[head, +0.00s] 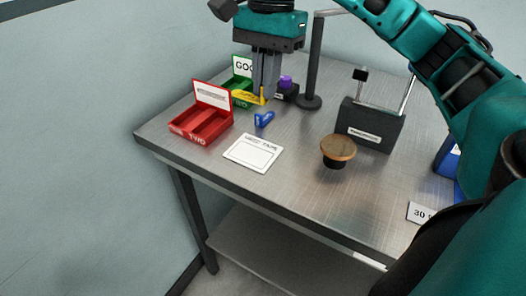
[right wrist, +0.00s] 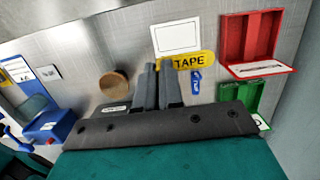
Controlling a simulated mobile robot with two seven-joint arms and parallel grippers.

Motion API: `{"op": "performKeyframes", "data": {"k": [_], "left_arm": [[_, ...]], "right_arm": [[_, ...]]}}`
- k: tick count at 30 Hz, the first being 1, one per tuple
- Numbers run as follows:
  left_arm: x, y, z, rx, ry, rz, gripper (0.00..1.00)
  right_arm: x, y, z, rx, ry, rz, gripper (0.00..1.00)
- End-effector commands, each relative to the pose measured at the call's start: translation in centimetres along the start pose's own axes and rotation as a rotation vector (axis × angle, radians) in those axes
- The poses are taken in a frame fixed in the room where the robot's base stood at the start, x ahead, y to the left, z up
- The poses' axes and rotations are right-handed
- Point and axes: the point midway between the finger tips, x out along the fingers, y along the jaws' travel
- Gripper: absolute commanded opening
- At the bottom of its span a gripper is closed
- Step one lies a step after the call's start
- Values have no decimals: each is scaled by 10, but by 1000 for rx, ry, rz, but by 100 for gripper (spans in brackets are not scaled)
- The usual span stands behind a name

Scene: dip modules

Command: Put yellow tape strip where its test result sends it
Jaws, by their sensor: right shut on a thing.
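The yellow tape strip (head: 245,96) is held in my right gripper (head: 264,96), whose fingers point down. In the right wrist view the strip (right wrist: 192,61), lettered TAPE, sticks out from beside the fingertips (right wrist: 163,62). In the head view it is in front of the green tray (head: 236,86), whose upright card reads "GOO", partly hidden by the gripper. I cannot tell whether the strip touches anything below. The red tray (head: 200,126) with a raised white label stands nearer the front left; it is empty. My left gripper is not in view.
A blue clip-like piece (head: 264,120) and a white card (head: 253,152) lie on the metal table. A brown-topped round stand (head: 338,149), a dark box (head: 370,124), a post (head: 315,65) and a purple-topped item (head: 286,83) also stand there. The front middle is clear.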

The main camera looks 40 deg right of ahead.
Motion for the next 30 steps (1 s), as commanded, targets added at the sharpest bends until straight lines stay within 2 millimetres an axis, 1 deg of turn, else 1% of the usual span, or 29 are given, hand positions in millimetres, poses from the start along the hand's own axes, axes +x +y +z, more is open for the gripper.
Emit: {"op": "performKeyframes", "data": {"k": [1, 4, 6, 9, 17, 21, 24, 30], "left_arm": [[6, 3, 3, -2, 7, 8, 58], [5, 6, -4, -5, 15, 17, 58], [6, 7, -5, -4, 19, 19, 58], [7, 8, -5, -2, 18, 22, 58], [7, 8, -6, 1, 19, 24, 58], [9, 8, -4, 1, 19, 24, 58], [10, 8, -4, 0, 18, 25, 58], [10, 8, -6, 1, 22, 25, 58]], "right_arm": [[21, 1, -2, -1, -2, 5, 0], [43, 1, -6, 2, 1, 6, 0], [59, 1, -8, 1, 1, 5, 0], [75, 1, -10, 1, 1, 2, 0], [94, 0, -12, 0, 1, 1, 0], [116, 0, -14, -1, 0, 4, 0], [128, 0, -16, -1, 0, 1, 0], [129, 0, -16, -1, 1, -1, 0]]}}
